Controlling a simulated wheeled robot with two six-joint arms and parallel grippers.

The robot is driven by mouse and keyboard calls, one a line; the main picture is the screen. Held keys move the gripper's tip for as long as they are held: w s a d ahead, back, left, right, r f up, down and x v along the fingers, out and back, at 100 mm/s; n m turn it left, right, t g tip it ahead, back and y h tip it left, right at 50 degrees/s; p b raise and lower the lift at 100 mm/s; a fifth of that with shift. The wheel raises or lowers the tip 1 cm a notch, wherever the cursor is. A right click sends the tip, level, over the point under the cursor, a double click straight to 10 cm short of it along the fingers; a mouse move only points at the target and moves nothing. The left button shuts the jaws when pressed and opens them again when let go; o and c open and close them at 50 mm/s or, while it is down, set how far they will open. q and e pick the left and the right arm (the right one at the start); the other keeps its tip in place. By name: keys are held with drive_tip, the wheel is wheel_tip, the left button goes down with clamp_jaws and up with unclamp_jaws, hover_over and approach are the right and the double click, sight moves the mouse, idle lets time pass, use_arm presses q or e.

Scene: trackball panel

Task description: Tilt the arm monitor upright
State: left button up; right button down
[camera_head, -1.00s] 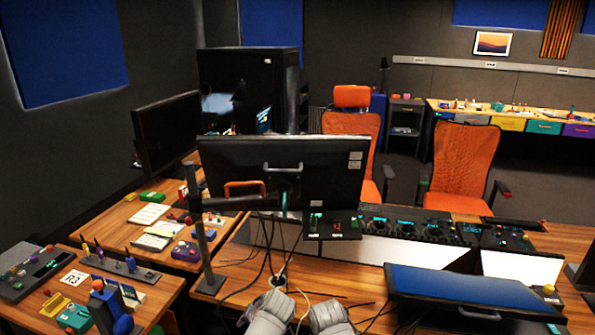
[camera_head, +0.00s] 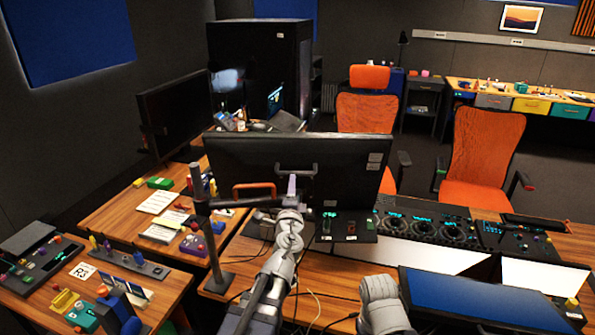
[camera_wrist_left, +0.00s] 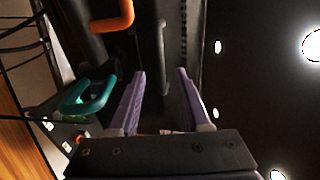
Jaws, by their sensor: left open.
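The arm monitor (camera_head: 345,165) is a black screen seen from behind, on a dark jointed arm with a post (camera_head: 213,245) clamped to the desk. A grey handle (camera_head: 296,170) spans its back. My left gripper (camera_head: 291,184) has pale purple fingers and is raised in front of the monitor's back, just below the handle. In the left wrist view my left gripper (camera_wrist_left: 160,88) is open, with a dark bar (camera_wrist_left: 163,55) beyond the gap between its fingers. I cannot tell whether they touch. My right arm shows low in the head view, without its gripper.
An orange handle (camera_head: 254,190) is left of my left gripper; a teal handle (camera_wrist_left: 88,97) shows in the left wrist view. Black cables lie on the desk below. A control console (camera_head: 430,230) and a blue-topped panel (camera_head: 480,300) are to the right. Orange chairs (camera_head: 482,150) stand behind.

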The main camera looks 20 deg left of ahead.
sight(293, 172)
use_arm(q)
drive_tip(key=x, duration=0.8)
drive_tip(key=shift+s, duration=0.1)
clamp_jaws()
idle(1.3)
